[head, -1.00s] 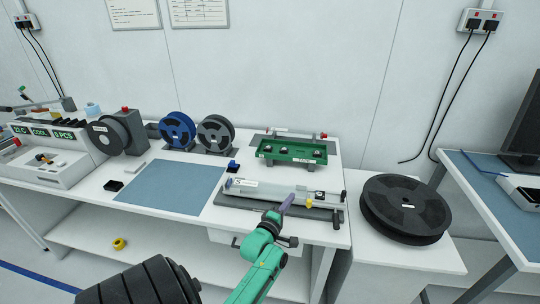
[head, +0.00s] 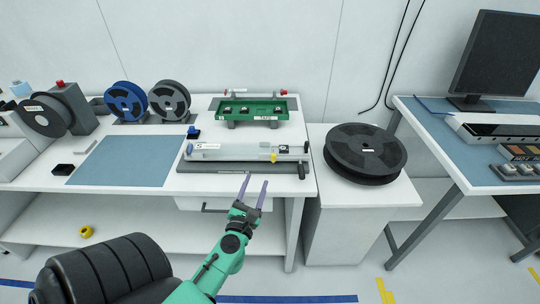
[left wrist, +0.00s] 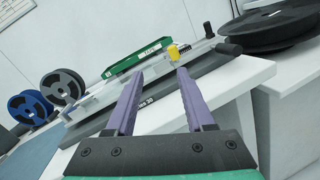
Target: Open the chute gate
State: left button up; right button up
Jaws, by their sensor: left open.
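The chute (head: 225,152) is a long, clear and pale channel on a dark base (head: 215,169), lying near the bench's front edge. A small yellow tab (head: 274,157), which looks like the gate, stands near its right end; it also shows in the left wrist view (left wrist: 173,53). My left gripper (head: 255,178) has two purple fingers spread apart, with nothing between them. It is in front of the chute, short of the tab. In the left wrist view, the tab appears beyond the fingertips (left wrist: 159,75), toward the right finger. My right gripper is not in view.
A green tray (head: 252,109) with small parts stands behind the chute. A blue mat (head: 125,160) lies to the left. A black reel (head: 365,150) rests on the side cabinet at right. Blue (head: 125,101) and grey (head: 169,99) reels stand behind.

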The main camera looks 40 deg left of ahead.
pick_arm(q)
jog(key=d+n, duration=0.2)
jog(key=n, duration=0.2)
jog(key=p, duration=0.2)
send_near(273, 159)
jog(key=w+r, duration=0.1)
jog(key=w, duration=0.1)
jog(key=shift+g, duration=0.4)
jog(key=x, duration=0.9)
jog(key=shift+a+f+p, duration=0.2)
jog(key=shift+a+p, duration=0.15)
jog(key=shift+a, duration=0.05)
grip_shut()
